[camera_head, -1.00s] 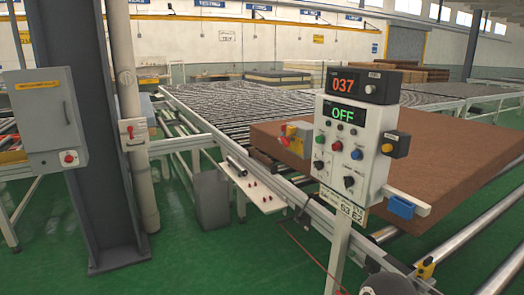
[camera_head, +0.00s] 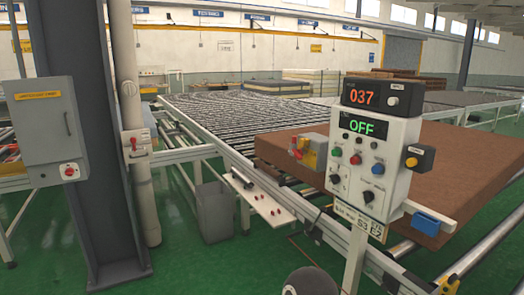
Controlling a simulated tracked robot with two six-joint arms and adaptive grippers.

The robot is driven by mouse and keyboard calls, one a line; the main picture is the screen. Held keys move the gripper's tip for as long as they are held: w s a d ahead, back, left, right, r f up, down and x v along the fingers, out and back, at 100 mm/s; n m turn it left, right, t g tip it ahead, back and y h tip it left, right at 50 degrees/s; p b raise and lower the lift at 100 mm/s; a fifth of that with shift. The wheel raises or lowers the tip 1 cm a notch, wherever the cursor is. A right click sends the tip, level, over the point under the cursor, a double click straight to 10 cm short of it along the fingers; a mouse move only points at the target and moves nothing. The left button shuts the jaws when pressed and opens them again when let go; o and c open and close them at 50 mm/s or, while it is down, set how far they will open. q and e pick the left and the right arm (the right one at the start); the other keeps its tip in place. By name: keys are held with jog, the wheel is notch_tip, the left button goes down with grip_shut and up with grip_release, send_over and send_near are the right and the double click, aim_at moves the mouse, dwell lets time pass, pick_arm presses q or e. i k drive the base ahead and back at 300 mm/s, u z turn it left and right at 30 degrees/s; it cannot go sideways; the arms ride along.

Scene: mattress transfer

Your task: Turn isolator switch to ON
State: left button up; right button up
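A control panel (camera_head: 375,165) stands on a post at right of centre; its green display (camera_head: 363,127) reads OFF. It carries several coloured buttons and black rotary knobs (camera_head: 374,196). A red and yellow switch (camera_head: 303,148) sits at its left side. A grey cabinet (camera_head: 48,130) at left has a yellow label and a red rotary knob (camera_head: 69,171). A small white box with a red handle (camera_head: 136,143) is on the pipe beside the column. I cannot tell which of these is the isolator switch; labels are too small. Neither gripper is in view.
A brown mattress slab (camera_head: 450,175) lies behind the panel on the conveyor. A roller conveyor (camera_head: 235,125) runs back from it. A dark steel column (camera_head: 80,220) and a grey bin (camera_head: 213,212) stand at left. Green floor (camera_head: 190,270) is open in front.

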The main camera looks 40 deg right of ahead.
aim_at(299, 153)
jog(key=i, duration=1.3)
jog(key=z, duration=0.65)
jog(key=i, duration=0.35)
jog(key=z, duration=0.25)
jog(key=k, duration=0.9)
jog(key=z, duration=0.15)
jog(key=i, duration=0.95)
jog(key=u, duration=0.1)
